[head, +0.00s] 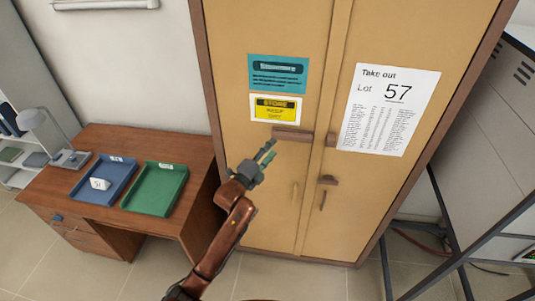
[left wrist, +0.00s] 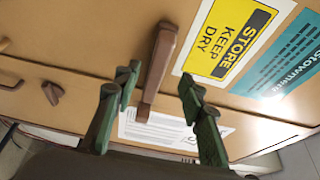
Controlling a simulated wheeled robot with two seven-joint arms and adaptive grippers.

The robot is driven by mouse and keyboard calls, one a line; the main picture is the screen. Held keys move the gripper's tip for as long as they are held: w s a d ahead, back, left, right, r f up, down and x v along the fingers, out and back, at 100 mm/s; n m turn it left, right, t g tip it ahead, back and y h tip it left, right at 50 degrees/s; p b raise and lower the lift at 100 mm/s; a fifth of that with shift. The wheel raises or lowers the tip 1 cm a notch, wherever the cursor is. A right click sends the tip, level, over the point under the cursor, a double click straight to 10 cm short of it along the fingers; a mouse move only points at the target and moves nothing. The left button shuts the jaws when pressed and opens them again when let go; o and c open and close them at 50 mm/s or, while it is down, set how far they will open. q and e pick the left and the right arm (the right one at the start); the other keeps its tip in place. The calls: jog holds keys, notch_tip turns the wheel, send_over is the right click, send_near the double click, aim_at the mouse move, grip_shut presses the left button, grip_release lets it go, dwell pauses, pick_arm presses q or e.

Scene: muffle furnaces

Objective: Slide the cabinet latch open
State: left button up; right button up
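The tall tan cabinet (head: 270,30) has two doors. A brown wooden latch bar (head: 292,135) lies across the left door below the yellow label, its right end near the door seam. A small brown catch (head: 331,140) sits on the right door edge; I cannot tell whether the bar reaches into it. My left gripper (head: 268,151) is just left of and below the bar. In the left wrist view my left gripper (left wrist: 158,78) is open, and the latch bar (left wrist: 164,52) shows between its fingers, with no clear contact. My right gripper is not in view.
A brown turn piece (head: 327,180) and a thin handle (head: 295,192) sit lower on the doors. A desk (head: 100,217) with a blue tray (head: 84,188), a green tray (head: 165,172) and a lamp stands left. A dark metal frame (head: 450,235) stands right.

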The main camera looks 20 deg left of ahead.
pick_arm(q)
jog(key=shift+v, duration=1.15)
